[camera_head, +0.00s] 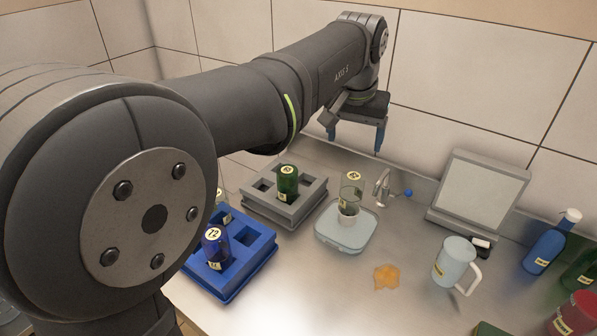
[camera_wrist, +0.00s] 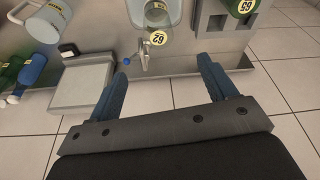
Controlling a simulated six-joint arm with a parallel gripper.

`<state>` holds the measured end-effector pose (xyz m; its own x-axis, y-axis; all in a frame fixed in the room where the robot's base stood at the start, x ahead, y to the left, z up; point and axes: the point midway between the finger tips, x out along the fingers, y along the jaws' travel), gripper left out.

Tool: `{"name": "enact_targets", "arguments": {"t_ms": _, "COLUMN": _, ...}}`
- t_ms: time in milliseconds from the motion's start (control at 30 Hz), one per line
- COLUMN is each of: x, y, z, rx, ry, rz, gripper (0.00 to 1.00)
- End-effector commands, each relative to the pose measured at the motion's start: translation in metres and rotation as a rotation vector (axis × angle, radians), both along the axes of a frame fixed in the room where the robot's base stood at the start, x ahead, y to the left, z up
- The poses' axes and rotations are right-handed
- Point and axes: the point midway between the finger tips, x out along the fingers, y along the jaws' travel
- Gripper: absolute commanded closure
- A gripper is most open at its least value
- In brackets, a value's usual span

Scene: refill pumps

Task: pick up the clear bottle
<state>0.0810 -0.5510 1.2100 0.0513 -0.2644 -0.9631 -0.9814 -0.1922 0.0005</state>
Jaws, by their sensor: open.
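A clear bottle (camera_head: 351,197) with a yellow label stands on a pale blue dish (camera_head: 329,232) in the middle of the counter. In the wrist view the clear bottle (camera_wrist: 157,24) is near the top centre, beyond the fingertips. My gripper (camera_head: 355,142) is open and empty, above and behind the bottle by the back wall. Its two blue fingers also show in the wrist view (camera_wrist: 163,70), with nothing between them. Another clear glass piece (camera_head: 221,197) in the blue rack is mostly hidden behind my arm.
A silver tap (camera_head: 382,187) with a blue knob (camera_head: 408,193) stands right beside the bottle. A grey rack (camera_head: 257,207) holds a green bottle (camera_head: 287,183); a blue rack (camera_head: 252,266) holds a dark blue bottle (camera_head: 214,246). A mug (camera_head: 453,262), orange spill (camera_head: 386,276) and tilted panel (camera_head: 480,191) lie right.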

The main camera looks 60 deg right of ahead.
Motion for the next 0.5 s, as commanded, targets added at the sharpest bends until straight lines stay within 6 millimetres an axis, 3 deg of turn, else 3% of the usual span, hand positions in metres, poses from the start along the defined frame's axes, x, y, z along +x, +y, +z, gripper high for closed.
{"name": "enact_targets", "arguments": {"t_ms": 500, "x": 0.005, "y": -0.026, "z": -0.096, "rx": 0.006, "ry": 0.000, "rz": 0.004, "gripper": 0.23}}
